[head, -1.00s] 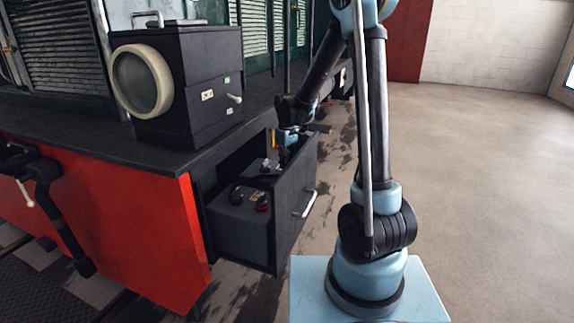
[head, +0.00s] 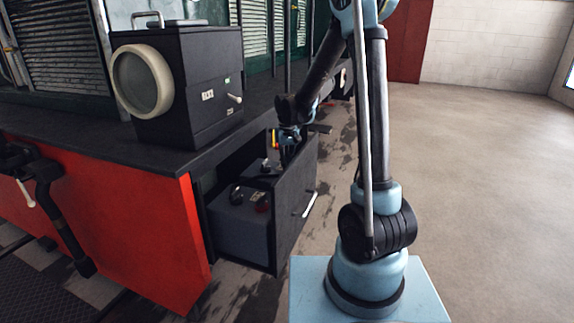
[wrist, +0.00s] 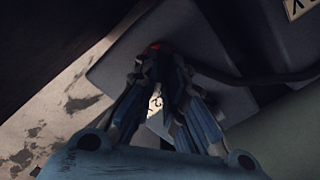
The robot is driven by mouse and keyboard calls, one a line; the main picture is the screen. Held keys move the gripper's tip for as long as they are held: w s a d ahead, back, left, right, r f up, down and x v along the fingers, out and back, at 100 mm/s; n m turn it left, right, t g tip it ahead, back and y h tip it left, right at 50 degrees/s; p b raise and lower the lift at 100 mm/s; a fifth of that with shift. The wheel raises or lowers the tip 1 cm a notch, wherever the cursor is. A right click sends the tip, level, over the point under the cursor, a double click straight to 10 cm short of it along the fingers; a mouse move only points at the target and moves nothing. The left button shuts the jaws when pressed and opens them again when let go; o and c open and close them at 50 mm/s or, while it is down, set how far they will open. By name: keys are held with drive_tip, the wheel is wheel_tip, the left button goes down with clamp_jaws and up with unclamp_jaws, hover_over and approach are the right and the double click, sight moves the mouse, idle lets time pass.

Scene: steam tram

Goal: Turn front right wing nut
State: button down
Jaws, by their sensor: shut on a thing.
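My gripper (head: 287,162) reaches down into the open drawer (head: 292,215) at its far end. In the wrist view my gripper (wrist: 158,62) has its two fingers brought together over a dark grey battery box (wrist: 200,45). The fingers are shut on a small part there, taken to be the wing nut, which they almost wholly hide. A bit of red (wrist: 153,47) shows just beyond the fingertips. In the head view a nearer battery box (head: 238,225) sits in the drawer, with a black terminal (head: 236,194) and a red terminal (head: 262,204) on top.
A black lamp box (head: 185,85) with a round pale lens stands on the deck above the drawer. The drawer's walls stand close around my gripper. A dark cable (wrist: 255,78) runs right from the fingertips in the wrist view. The floor at right is clear.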

drive_tip(key=shift+w, duration=0.1)
idle(0.3)
drive_tip(key=c, duration=1.7)
unclamp_jaws()
drive_tip(key=shift+o, duration=0.2)
wheel_tip(320, 180, up, 12)
